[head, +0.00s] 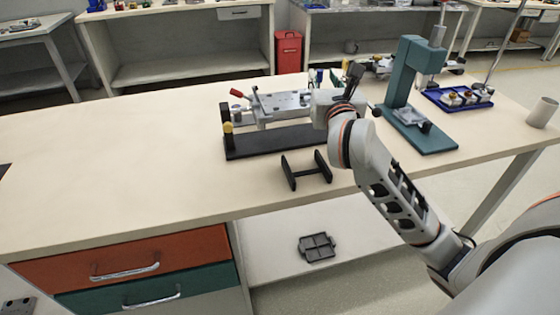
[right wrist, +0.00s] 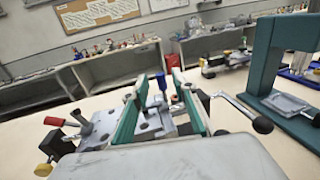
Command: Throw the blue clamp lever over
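The blue clamp lever (right wrist: 162,82) stands upright on the metal plate of the ring track fixture (head: 280,104) in the right wrist view. My right gripper (right wrist: 160,77) is open, with one green-padded finger on each side of the lever. A gap shows between the lever and each finger, so it is not held. In the head view my right gripper (head: 323,78) reaches over the fixture's right end and hides part of it. My left gripper is not in view.
A red-handled lever (head: 238,93) and a yellow knob (head: 228,128) are at the fixture's left end. A black stand (head: 306,170) is in front. A teal press (head: 405,90), a blue tray (head: 455,98) and a cup (head: 542,112) stand to the right.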

